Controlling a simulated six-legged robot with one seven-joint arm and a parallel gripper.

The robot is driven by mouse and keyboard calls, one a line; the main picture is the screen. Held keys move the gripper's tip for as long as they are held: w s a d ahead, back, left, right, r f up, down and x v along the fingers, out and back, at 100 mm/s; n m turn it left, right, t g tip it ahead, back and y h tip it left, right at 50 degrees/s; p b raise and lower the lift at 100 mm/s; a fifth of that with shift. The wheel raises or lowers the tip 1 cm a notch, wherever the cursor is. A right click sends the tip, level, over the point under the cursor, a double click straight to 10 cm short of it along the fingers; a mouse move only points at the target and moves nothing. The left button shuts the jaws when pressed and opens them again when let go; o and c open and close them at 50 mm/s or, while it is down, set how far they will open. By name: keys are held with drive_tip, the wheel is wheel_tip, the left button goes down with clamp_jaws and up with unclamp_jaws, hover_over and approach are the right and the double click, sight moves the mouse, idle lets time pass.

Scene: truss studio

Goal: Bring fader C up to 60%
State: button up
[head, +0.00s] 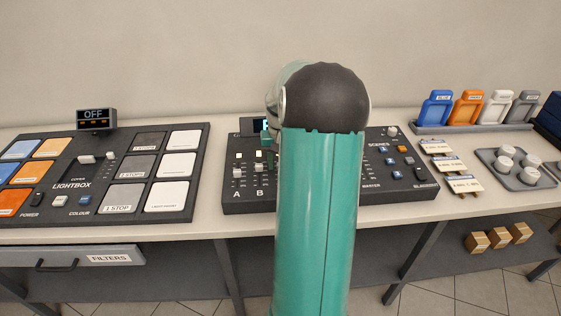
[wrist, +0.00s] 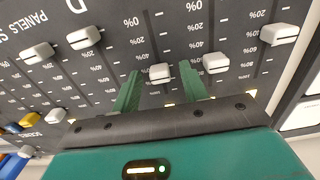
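In the wrist view the board is upside down. My gripper (wrist: 160,70) is open, with one green finger on each side of a white fader cap (wrist: 160,72). Gaps show between the cap and both fingers. This cap is beside the column lettered D, so it appears to be fader C. It sits a little past its 40% label; the exact reading is unclear. In the head view the mixing board (head: 245,205) shows letters A and B, and my arm hides fader C.
Neighbouring caps are close: the D cap (wrist: 83,38) on one side and the B cap (wrist: 215,62) on the other. The lightbox (head: 100,216) stands left of the board. Labelled cards (head: 446,163) and a tray of knobs (head: 516,168) lie to the right.

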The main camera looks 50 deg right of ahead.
wheel_tip(320, 180, up, 14)
idle(0.7)
drive_tip(key=shift+a, duration=0.15)
